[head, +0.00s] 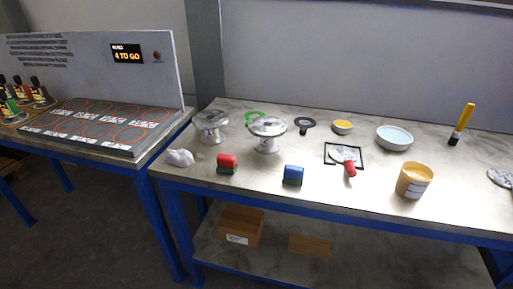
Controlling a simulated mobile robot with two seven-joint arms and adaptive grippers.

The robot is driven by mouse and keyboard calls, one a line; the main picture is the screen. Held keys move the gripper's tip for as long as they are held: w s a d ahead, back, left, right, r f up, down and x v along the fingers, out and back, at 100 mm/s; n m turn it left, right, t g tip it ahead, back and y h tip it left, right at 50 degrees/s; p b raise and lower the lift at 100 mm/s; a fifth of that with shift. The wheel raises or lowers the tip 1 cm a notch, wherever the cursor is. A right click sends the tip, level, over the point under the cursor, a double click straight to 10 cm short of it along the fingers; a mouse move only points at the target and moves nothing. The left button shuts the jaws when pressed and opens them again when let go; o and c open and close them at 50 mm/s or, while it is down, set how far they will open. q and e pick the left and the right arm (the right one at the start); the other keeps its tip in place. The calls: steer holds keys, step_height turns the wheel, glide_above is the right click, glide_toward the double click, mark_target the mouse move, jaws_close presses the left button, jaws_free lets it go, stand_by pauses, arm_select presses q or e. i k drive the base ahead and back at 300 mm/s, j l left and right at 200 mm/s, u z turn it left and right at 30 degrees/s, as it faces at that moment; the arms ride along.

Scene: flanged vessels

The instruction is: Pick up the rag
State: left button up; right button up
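The rag appears to be the crumpled, whitish cloth (180,157) lying near the front left corner of the right-hand table in the head view. It lies apart from the objects around it, on bare tabletop. Neither of my grippers is in view, so nothing is seen touching the rag.
The worktable (270,187) holds two flanged metal vessels (210,124) behind the rag, a red block (227,163), a blue block (293,175) and an orange-yellow tub (413,181). A left bench carries a dark marked board (90,125). Boxes (240,226) sit on the lower shelf.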

mark_target(181, 157)
steer(key=j+z, duration=0.25)
steer(key=j, duration=0.5)
steer(key=j+z, duration=0.3)
steer(key=j, duration=0.45)
